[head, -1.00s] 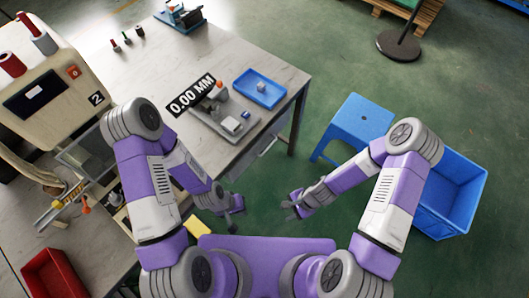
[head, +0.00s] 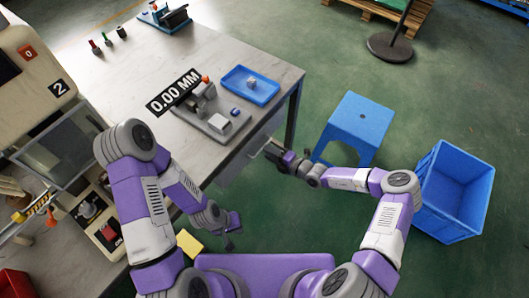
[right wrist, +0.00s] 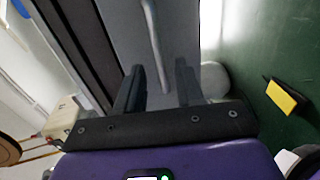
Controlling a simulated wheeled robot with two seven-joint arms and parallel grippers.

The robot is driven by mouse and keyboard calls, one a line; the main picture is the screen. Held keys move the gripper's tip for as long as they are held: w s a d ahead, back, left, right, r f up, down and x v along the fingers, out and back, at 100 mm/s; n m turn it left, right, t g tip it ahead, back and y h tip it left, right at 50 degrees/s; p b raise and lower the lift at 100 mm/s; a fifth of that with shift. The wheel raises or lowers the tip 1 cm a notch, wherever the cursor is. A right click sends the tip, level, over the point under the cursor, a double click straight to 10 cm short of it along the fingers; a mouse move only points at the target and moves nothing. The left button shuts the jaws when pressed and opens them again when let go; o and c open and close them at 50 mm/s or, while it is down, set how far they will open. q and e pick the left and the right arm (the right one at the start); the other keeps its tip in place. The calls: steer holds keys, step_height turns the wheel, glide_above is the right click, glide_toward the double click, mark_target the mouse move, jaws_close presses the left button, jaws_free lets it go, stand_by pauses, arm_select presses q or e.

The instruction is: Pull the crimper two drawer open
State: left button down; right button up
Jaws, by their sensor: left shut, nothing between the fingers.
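The crimper machine marked 2 (head: 45,85) stands at the left in the head view. A grey drawer front (head: 238,163) is under the near side of the work table, largely behind my right gripper; it looks closed. In the right wrist view a pale bar handle (right wrist: 156,45) runs along the grey front. My right gripper (right wrist: 157,85) is open, its fingertips on either side of the handle's line; whether they reach around it I cannot tell. In the head view it is at the table side (head: 272,151). My left gripper (head: 231,232) is shut and empty, low near my base.
The table top (head: 225,50) carries a gauge fixture (head: 212,115) and a blue tray (head: 250,85). A blue stool (head: 358,122) stands close to the right forearm. A blue crate (head: 455,190) is further right. A yellow block (head: 190,244) lies near my left arm.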

steer(key=shift+b+x, duration=0.35)
steer(key=shift+x, duration=1.25)
steer(key=shift+c, duration=0.4)
jaws_close()
